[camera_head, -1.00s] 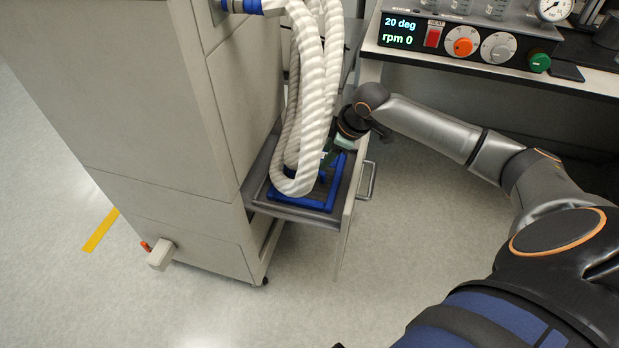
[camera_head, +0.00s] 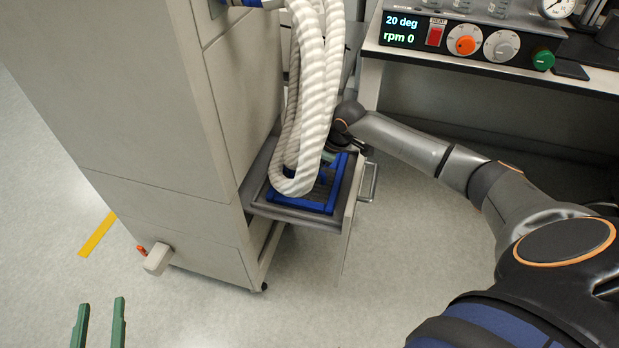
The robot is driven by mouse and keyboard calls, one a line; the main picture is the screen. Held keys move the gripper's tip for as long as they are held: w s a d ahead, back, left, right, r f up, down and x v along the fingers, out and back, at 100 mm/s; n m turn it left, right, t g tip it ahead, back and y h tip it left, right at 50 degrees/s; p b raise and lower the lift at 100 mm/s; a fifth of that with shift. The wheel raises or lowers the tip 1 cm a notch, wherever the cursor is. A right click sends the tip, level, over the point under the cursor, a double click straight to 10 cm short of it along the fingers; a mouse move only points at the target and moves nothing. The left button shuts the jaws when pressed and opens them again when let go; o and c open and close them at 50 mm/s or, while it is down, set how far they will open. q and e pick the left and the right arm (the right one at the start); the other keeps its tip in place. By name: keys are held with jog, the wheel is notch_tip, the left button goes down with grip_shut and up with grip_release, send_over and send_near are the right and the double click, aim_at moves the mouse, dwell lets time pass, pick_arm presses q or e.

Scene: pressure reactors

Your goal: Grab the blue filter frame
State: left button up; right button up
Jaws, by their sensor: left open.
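The blue filter frame (camera_head: 318,208) lies in the open drawer (camera_head: 290,214) of the tall grey cabinet. White ribbed hoses (camera_head: 318,95) hang in front of it and hide part of it. My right arm reaches in from the right, and my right gripper (camera_head: 331,157) is at the far side of the drawer by the frame. Its fingers are mostly hidden behind the hoses, so I cannot tell whether they touch the frame. My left gripper (camera_head: 100,303) shows two green fingers at the bottom left, apart and empty, well away from the frame.
The grey cabinet (camera_head: 150,120) fills the left and has a drawer handle (camera_head: 370,183) facing right. A bench with a control panel (camera_head: 470,42) stands at the back right. A yellow strip (camera_head: 97,234) marks the open floor.

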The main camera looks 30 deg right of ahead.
jog(key=shift+x, duration=1.1)
pick_arm(q)
jog(key=shift+m+t+h, duration=0.4)
jog(key=shift+t+h, duration=0.2)
jog(key=shift+t, duration=0.3)
notch_tip(320, 180, up, 5)
jog(key=shift+d+f, duration=0.1)
jog(key=shift+f, duration=0.05)
pick_arm(e)
jog(key=shift+c, duration=0.2)
grip_shut()
